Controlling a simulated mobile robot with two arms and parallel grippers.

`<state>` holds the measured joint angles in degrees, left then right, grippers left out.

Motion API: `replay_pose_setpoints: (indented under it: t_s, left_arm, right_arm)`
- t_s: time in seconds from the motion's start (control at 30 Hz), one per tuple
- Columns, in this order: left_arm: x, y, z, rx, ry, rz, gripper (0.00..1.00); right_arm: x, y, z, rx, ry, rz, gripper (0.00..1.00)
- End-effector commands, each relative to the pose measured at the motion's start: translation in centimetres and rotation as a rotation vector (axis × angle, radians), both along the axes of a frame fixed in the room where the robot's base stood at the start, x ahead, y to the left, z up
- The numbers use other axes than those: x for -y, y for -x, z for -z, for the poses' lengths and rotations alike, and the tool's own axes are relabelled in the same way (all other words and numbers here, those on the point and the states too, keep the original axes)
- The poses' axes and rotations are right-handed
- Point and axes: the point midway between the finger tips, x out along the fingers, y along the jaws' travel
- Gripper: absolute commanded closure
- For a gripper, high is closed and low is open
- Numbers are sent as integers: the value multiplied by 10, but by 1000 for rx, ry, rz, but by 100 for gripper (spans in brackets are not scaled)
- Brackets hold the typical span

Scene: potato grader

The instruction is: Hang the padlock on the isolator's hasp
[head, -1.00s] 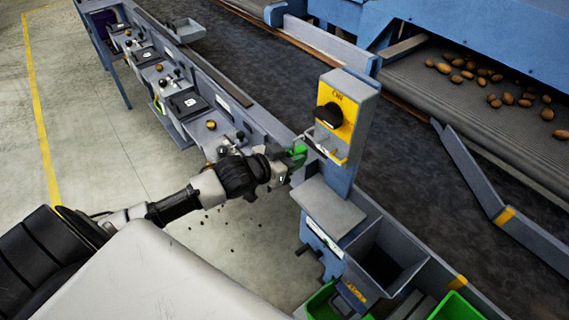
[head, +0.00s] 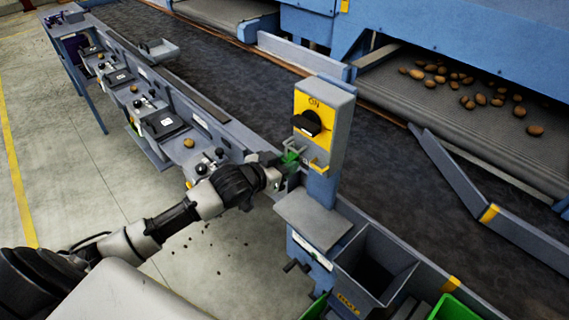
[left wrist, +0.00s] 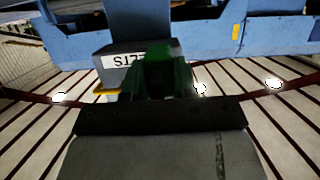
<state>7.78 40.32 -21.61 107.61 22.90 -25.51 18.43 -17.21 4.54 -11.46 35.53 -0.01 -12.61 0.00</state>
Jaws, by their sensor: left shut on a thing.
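The isolator (head: 322,112) is a grey box on a post with a yellow face marked ON and a black knob. Its hasp is a small yellow bar (head: 319,168) low on the face. My left gripper (head: 284,162) is shut on the green padlock (head: 291,157), just left of the hasp. In the left wrist view the padlock (left wrist: 165,73) stands upright beyond the jaw, in front of the grey labelled box. A bit of yellow (left wrist: 107,91) shows to its left. I cannot make out the shackle or whether it touches the hasp. My right gripper is not in view.
A grey ledge (head: 312,220) lies below the isolator, with an open grey hopper (head: 372,262) to its right. A green crate (head: 455,308) is at the bottom right. A dark conveyor runs behind. Potatoes (head: 480,98) lie on the belt at upper right.

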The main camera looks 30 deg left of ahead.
Motion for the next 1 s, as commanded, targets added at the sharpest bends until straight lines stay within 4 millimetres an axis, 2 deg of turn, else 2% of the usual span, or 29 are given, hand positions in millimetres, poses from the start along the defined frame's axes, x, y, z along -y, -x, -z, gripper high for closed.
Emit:
replay_pose_setpoints:
  t_s: [0.13, 0.17, 0.33, 0.67, 0.77, 1.0]
  left_arm:
    - [0, 0, -1, 1, 0, 0, 93]
    - [0, 0, -1, 1, 0, 0, 68]
    - [0, 0, 0, 1, 0, 0, 43]
    - [-1, 4, 1, -2, -1, 0, 43]
    - [-6, 14, -1, -1, -2, 1, 43]
    - [-21, 58, -15, -2, -3, 2, 43]
  right_arm:
    - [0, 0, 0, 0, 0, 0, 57]
    - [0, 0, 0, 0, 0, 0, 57]
    - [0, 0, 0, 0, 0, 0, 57]
    - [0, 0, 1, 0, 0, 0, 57]
    - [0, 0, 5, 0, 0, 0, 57]
    - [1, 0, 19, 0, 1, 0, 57]
